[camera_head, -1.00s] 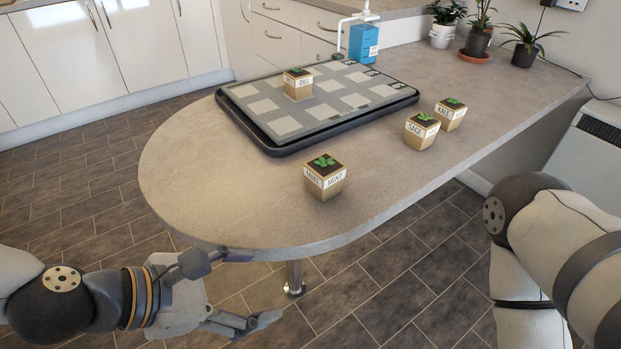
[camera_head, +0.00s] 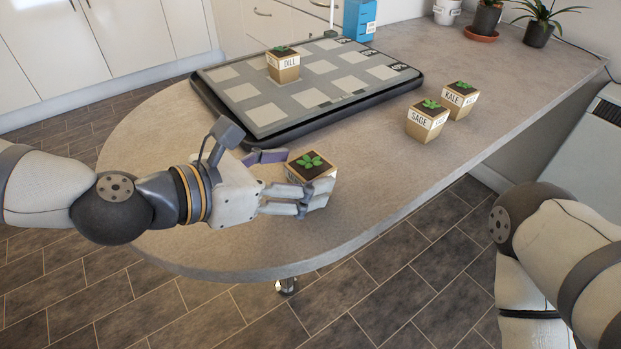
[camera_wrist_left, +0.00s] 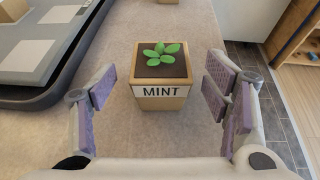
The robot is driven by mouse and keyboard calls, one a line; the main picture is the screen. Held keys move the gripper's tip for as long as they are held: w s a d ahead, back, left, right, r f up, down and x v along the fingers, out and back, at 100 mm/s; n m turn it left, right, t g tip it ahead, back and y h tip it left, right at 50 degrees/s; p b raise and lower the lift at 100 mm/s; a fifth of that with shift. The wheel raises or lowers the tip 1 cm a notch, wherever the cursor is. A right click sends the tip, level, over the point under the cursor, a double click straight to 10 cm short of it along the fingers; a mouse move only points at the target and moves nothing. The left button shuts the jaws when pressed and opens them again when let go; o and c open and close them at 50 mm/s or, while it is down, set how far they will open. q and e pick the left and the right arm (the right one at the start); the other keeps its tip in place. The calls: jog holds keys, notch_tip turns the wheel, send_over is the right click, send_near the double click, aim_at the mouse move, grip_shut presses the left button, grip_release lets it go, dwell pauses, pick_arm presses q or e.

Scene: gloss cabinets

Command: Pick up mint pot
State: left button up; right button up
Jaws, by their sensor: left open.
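The mint pot (camera_head: 314,170) is a tan cube-like pot with dark soil and a green sprout, standing upright on the counter. In the left wrist view the mint pot (camera_wrist_left: 161,78) shows its MINT label, centred ahead between my fingers. My left gripper (camera_head: 282,182) is at the pot with its fingers open. In the left wrist view my left gripper (camera_wrist_left: 166,108) has a finger on each side, with gaps between the fingers and the pot. In the head view the near finger hides part of the pot. My right gripper is out of view; only the right arm shows.
A black-rimmed tray (camera_head: 262,139) with a grid of light squares lies behind, bearing the dill pot (camera_head: 284,65). The sage pot (camera_head: 427,120) and kale pot (camera_head: 460,99) stand to the right. A blue box (camera_head: 359,18) and houseplants are farther back. The counter's front edge is close.

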aim_at(311, 173)
pick_arm(q)
jog(key=x, duration=0.3)
jog(key=shift+d+f, duration=0.1)
jog(key=shift+f, duration=0.15)
jog(key=c, duration=1.3)
